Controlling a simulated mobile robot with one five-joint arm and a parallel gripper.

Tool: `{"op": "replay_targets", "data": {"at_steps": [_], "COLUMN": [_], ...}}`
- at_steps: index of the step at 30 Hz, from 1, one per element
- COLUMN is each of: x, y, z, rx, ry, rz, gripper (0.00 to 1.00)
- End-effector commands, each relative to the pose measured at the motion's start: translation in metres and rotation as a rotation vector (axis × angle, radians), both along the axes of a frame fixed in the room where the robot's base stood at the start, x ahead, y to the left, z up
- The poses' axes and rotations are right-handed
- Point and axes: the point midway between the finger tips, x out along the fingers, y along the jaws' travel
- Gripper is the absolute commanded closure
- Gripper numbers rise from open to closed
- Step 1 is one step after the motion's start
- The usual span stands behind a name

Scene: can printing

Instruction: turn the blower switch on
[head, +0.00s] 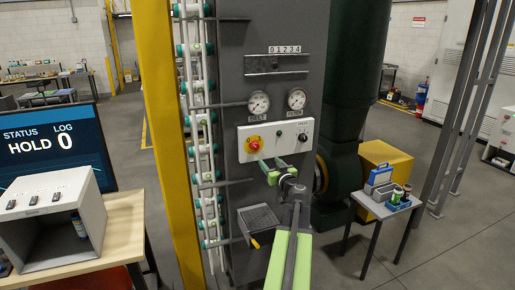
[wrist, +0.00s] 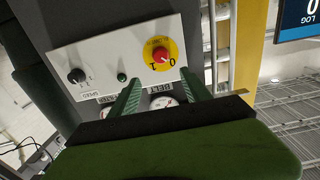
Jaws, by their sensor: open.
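A white control panel (head: 275,139) is fixed to the front of the grey machine column. The blower switch appears to be the red knob (head: 255,145) on a round yellow plate at the panel's left. The wrist view shows the panel inverted, with the red knob (wrist: 160,55) and the marks 0 and 1 beside it. I cannot clearly tell which mark the knob points to. My gripper (head: 272,162) is open and empty, below and right of the red knob in the head view. In the wrist view its two green fingers (wrist: 165,84) reach toward the knob, apparently apart from it.
The panel also carries a small green button or lamp (wrist: 122,77) and a black speed knob (head: 303,137). Two gauges (head: 259,103) (head: 297,99) sit above it. A yellow post (head: 169,120) and a can track stand left. A small table (head: 387,208) stands right.

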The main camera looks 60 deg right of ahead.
Motion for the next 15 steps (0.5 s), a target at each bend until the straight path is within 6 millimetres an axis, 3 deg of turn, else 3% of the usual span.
{"op": "replay_targets", "data": {"at_steps": [15], "x": [0.104], "y": [-0.077], "z": [0.0], "rx": [0.001], "ry": [0.0], "rz": [0.003], "gripper": [0.44]}}
